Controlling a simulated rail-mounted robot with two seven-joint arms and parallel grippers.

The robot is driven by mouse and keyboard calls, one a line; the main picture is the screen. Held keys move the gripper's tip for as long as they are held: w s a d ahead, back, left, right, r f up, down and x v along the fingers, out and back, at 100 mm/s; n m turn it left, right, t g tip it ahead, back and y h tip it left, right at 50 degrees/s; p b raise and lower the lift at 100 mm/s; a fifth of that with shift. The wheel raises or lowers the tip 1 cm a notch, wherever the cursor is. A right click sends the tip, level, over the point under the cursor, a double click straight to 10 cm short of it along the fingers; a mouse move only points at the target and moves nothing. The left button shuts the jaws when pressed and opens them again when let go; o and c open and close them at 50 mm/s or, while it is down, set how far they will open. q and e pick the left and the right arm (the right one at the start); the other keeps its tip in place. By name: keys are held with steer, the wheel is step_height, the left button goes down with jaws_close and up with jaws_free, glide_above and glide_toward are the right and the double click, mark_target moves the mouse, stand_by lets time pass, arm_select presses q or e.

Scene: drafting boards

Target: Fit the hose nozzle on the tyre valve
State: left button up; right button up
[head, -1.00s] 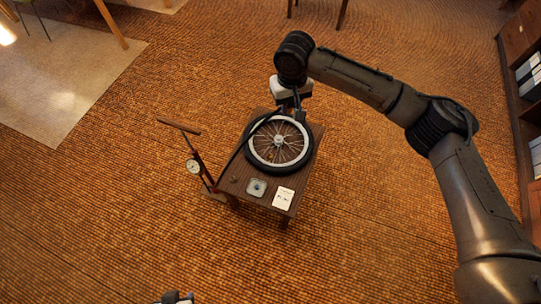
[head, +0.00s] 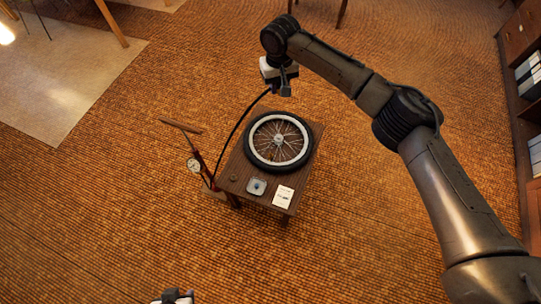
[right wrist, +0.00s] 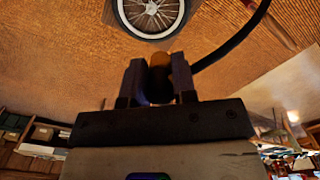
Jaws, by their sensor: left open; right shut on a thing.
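The wheel (head: 278,141), with a black tyre, white rim and thin spokes, lies flat on a small wooden table (head: 236,180); it also shows in the right wrist view (right wrist: 152,10). The tyre valve is too small to make out. My right gripper (head: 283,92) is shut on the brass-coloured hose nozzle (right wrist: 159,66), above the far side of the wheel and apart from it. The black hose (head: 238,122) runs from the nozzle down to the pump (head: 196,165) left of the table. My left gripper (head: 174,297) is open at the bottom edge, far from the table.
A small grey dish (head: 257,187) and a white printed card (head: 283,196) lie on the table's near side. A shelf with binders (head: 530,75) stands at the right edge. A pale mat (head: 75,85) lies at upper left.

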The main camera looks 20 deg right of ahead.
steer(key=w+b, duration=0.3)
steer(key=w, duration=0.3)
steer(key=shift+a+b, duration=0.2)
steer(key=shift+b, duration=0.2)
steer(key=shift+w, duration=0.1)
steer(key=shift+f, duration=0.15)
